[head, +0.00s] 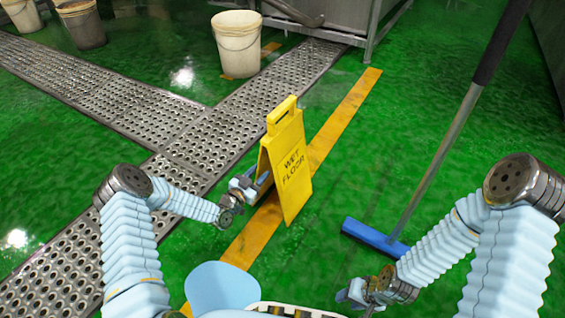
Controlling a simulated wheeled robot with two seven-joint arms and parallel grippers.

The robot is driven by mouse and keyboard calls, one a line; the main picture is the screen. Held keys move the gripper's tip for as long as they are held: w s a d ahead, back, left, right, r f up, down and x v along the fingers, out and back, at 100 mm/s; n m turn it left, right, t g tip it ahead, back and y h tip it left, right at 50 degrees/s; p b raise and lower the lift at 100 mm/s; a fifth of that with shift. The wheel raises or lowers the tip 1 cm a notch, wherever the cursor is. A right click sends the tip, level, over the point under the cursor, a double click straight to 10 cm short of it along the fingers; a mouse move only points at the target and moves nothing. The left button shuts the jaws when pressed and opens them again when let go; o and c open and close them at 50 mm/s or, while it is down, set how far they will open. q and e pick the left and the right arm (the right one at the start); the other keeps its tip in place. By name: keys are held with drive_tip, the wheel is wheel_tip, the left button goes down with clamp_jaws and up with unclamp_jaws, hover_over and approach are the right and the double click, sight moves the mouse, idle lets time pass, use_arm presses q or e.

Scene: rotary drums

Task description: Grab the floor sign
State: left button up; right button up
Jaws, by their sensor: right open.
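The yellow wet floor sign (290,170) stands upright on the green floor near the middle of the head view, with a handle slot at its top. My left gripper (258,185) is at the sign's left side, low down, between or right beside its panels. Its fingertips are partly hidden by the front panel, so I cannot tell whether they touch or grip the sign. My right gripper (352,296) is open and empty, low in the view, to the right of the sign and apart from it.
A blue floor squeegee or broom (376,238) with a long dark-ended pole stands right of the sign, near my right arm. A white bucket (237,45) stands behind. More buckets (82,24) are at the far left. Metal drain grating (205,135) runs along the left.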

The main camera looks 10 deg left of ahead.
sight(266, 168)
use_arm(q)
drive_tip(key=x, duration=0.4)
drive_tip(key=shift+w+r+b, duration=0.25)
drive_tip(key=shift+w+b, duration=0.1)
drive_tip(key=shift+w, duration=0.05)
drive_tip(key=shift+c, duration=0.3)
clamp_jaws()
idle(0.8)
